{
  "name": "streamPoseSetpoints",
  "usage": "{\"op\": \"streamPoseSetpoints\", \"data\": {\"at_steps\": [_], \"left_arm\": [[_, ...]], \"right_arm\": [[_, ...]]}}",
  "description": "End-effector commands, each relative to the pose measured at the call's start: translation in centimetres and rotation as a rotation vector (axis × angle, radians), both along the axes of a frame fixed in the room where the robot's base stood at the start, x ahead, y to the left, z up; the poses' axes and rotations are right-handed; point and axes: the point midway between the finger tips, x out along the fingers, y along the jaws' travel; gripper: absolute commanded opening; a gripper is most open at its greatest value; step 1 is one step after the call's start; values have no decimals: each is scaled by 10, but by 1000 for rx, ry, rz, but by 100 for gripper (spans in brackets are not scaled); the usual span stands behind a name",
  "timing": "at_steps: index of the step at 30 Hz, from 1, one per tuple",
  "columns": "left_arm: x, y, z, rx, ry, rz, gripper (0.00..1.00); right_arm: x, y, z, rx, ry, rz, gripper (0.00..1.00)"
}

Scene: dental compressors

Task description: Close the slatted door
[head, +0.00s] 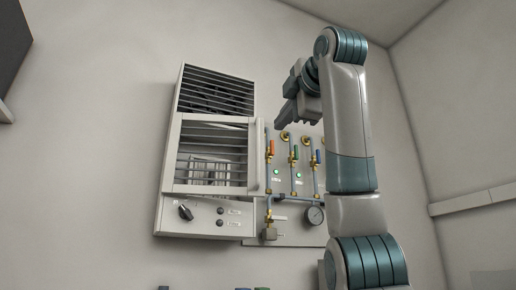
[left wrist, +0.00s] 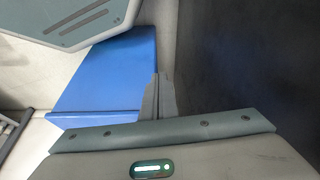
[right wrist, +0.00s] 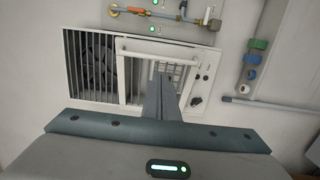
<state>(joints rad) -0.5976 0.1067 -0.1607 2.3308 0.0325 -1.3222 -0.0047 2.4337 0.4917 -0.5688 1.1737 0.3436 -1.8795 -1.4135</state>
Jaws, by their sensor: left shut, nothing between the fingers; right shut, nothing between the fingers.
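The slatted door (head: 252,134) is a pale framed panel on the wall-mounted compressor cabinet (head: 163,216). It appears to stand out from the cabinet front, its right edge reaching past the cabinet side; how far open is hard to tell. A bar handle (head: 258,160) runs along its right edge. In the right wrist view the door handle (right wrist: 158,58) runs across beyond the fingertips. My right gripper (head: 284,118) is shut and empty, right of and above the door, seemingly apart from it. Its fingers (right wrist: 160,92) overlap the door in the wrist view. My left gripper (left wrist: 162,92) is shut and empty, away from the cabinet.
A panel of pipes, colored valves and a gauge (head: 314,215) is right of the cabinet, partly behind my right arm. A control knob (head: 185,211) sits below the door. An upper grille (head: 216,92) is above it. A blue surface (left wrist: 105,80) lies near my left gripper.

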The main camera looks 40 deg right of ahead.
Motion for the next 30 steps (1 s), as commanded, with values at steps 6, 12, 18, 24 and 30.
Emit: {"op": "streamPoseSetpoints", "data": {"at_steps": [6, 12, 18, 24, 30], "left_arm": [[0, 0, 0, 0, 0, 0, 0], [0, 1, 1, 4, 5, 1, 0], [-3, 5, 2, 15, 24, 4, 0], [-8, 11, 5, 34, 58, 9, 0], [-17, 22, 7, 65, 113, 20, 0]], "right_arm": [[1, 0, 0, 0, 1, 0, 0], [7, -2, 0, 1, 2, 0, 0], [25, -10, 0, 2, 4, -1, 0], [55, -23, 0, 2, 5, 0, 0], [88, -37, 0, 1, 5, 0, 0]]}}
